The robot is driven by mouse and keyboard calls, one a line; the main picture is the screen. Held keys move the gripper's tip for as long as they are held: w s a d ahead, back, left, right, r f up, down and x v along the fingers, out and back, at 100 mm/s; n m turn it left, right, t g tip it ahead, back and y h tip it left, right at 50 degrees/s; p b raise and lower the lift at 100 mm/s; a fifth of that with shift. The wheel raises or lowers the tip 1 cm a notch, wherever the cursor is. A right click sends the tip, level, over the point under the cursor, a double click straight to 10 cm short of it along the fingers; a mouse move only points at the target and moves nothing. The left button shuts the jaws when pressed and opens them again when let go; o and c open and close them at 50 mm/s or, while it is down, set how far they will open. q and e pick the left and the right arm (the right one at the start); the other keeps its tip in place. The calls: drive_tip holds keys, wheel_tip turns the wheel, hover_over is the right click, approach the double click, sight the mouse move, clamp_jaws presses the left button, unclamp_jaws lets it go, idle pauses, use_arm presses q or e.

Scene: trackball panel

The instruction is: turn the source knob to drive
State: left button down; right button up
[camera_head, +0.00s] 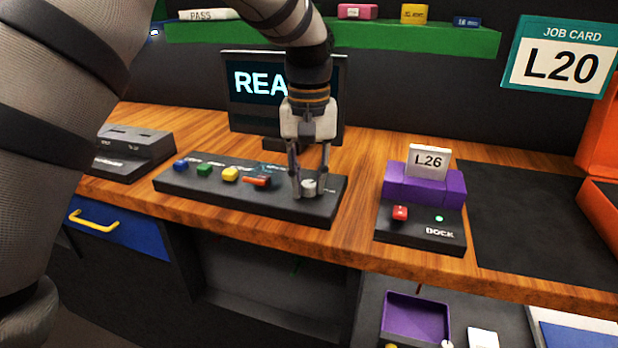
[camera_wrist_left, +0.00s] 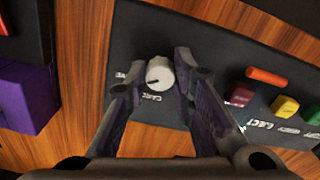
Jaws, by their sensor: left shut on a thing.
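The source knob (camera_head: 308,187) is a short white-grey cylinder at the right end of the dark control panel (camera_head: 215,198). In the left wrist view the knob (camera_wrist_left: 160,72) has a short dark pointer line on its top, toward the printed word CARD. Other lettering around it is hidden or too small to read. My left gripper (camera_head: 308,181) comes down from above, one finger on each side of the knob, shut on it. In the left wrist view its fingers (camera_wrist_left: 152,85) flank the knob. My right gripper is not in view.
An orange lever (camera_head: 257,181) and yellow, green and blue buttons sit left of the knob. A monitor (camera_head: 240,105) reading "REA", partly hidden by my arm, stands behind. A dock (camera_head: 420,228) with a purple block labelled L26 is right. A job card (camera_head: 560,62) reads L20.

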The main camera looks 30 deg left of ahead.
sight(309, 184)
use_arm(q)
drive_tip(key=shift+m, duration=0.3)
drive_tip(key=c, duration=1.4)
unclamp_jaws()
wheel_tip(309, 184, up, 12)
